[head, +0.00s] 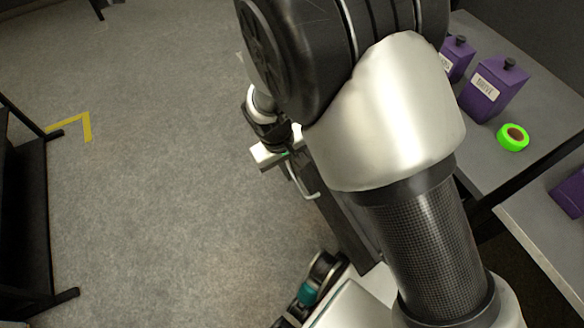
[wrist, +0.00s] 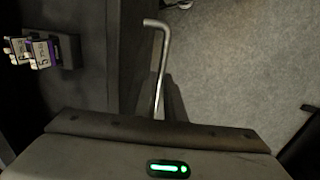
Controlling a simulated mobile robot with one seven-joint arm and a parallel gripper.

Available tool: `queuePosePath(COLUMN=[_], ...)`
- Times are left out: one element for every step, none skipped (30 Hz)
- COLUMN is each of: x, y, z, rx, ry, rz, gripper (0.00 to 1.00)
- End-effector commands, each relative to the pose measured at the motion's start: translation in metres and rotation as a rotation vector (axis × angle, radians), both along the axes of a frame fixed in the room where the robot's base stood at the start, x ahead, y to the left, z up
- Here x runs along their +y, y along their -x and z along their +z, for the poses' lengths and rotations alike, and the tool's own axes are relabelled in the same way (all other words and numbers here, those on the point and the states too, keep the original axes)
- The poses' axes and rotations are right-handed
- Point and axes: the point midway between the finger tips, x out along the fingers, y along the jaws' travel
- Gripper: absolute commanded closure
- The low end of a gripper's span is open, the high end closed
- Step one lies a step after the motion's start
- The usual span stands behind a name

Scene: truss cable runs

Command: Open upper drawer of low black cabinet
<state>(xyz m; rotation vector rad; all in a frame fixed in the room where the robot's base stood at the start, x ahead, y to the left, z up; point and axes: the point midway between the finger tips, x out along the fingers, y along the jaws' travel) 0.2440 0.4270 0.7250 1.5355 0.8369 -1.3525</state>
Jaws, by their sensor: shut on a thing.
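The low black cabinet (head: 345,222) stands below the grey table, partly hidden by my arm. A bent silver handle (head: 303,182) shows on its front, just below my gripper (head: 268,156). In the wrist view a silver bar handle (wrist: 163,62) stands out from the dark cabinet front (wrist: 133,60), and its near end disappears behind my gripper's housing. I cannot tell how far the upper drawer stands out.
Small labelled purple items (wrist: 40,52) show at left in the wrist view. A black frame (head: 25,210) stands far left. The grey floor (head: 160,200) between is clear.

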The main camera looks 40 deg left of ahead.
Motion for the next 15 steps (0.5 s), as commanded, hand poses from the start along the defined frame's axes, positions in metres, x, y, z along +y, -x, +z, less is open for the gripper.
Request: queuePosePath(x=[0.001, 0.001, 0.0011, 0.001, 0.001, 0.0009, 0.0008, 0.0007, 0.0007, 0.0006, 0.0005, 0.0004, 0.0004, 0.0005, 0.0007], y=[-0.0001, -0.0001, -0.0002, -0.0001, -0.0001, -0.0002, -0.0002, -0.0002, -0.0002, -0.0002, -0.0002, -0.0002, -0.0002, -0.0002, 0.0], z=[0.0009, 0.0009, 0.0009, 0.0008, 0.0008, 0.0007, 0.0007, 0.0006, 0.0005, 0.0005, 0.0004, 0.0003, 0.0003, 0.0007, 0.0019], rx=[-0.001, -0.001, -0.001, -0.001, -0.001, -0.001, -0.001, -0.001, -0.001, -0.001, 0.0, 0.0, 0.0, 0.0, 0.0], ry=[-0.003, -0.003, -0.003, -0.002, -0.002, -0.002, -0.002, -0.002, -0.002, -0.002, -0.001, -0.001, -0.001, -0.001, -0.001], rz=[0.001, 0.001, 0.001, 0.0, 0.0, 0.0, 0.0, 0.0, 0.0, 0.0, 0.0, 0.0, 0.0, 0.0, 0.0], gripper=[1.0, 1.0, 0.86, 0.81, 0.76, 0.72, 0.72, 0.72, 0.72, 0.72, 0.72, 0.72, 0.72, 0.72, 0.72])
